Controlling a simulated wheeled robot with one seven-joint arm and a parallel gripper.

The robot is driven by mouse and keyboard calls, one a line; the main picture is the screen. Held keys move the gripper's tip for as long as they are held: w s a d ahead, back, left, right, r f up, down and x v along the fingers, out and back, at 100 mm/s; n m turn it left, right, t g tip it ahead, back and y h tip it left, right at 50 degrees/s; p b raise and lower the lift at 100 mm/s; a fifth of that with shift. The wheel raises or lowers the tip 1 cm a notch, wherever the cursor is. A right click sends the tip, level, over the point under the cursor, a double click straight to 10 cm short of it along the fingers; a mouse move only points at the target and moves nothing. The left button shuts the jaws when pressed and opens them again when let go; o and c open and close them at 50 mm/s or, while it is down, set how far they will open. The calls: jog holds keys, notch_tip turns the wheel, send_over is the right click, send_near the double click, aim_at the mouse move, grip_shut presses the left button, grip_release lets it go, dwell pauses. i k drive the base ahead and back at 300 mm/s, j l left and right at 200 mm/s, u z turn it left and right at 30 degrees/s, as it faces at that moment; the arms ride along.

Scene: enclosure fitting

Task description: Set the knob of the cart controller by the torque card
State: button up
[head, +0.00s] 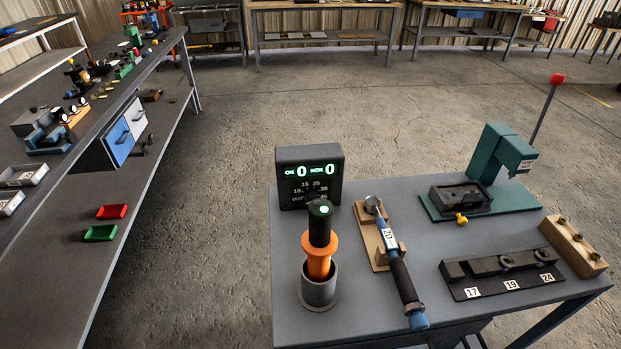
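The cart controller (309,165) is a dark box at the back left of the grey cart. Its green display reads OK 0 and NOK 0. Below are small white figures, among them 15, 25 and 45, partly unreadable. I cannot make out its knob; the top of the driver partly covers the lower face. I cannot identify a torque card in this view. My gripper is not in view.
A black and orange driver (319,243) stands in a grey cup (319,288) before the controller. A torque wrench (396,262) lies on a wooden rest. A socket rack (498,273), wooden block (573,247) and green press (494,160) stand right. A cluttered bench (62,170) is left.

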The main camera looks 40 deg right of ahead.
aim_at(309, 196)
jog(key=i+j+u, duration=0.2)
jog(key=j+u, duration=0.15)
jog(key=u, duration=0.15)
jog(key=i+j+u, duration=0.3)
jog(key=u, duration=0.15)
jog(key=i+j+u, duration=0.15)
jog(key=i+u, duration=0.15)
jog(key=u, duration=0.2)
jog(key=i+u, duration=0.3)
jog(key=u, duration=0.15)
jog(key=i+u, duration=0.35)
jog(key=u, duration=0.15)
jog(key=i+l+u, duration=0.2)
jog(key=u, duration=0.3)
jog(key=i+l+u, duration=0.1)
jog(key=l+u, duration=0.85)
jog(key=i+j, duration=0.05)
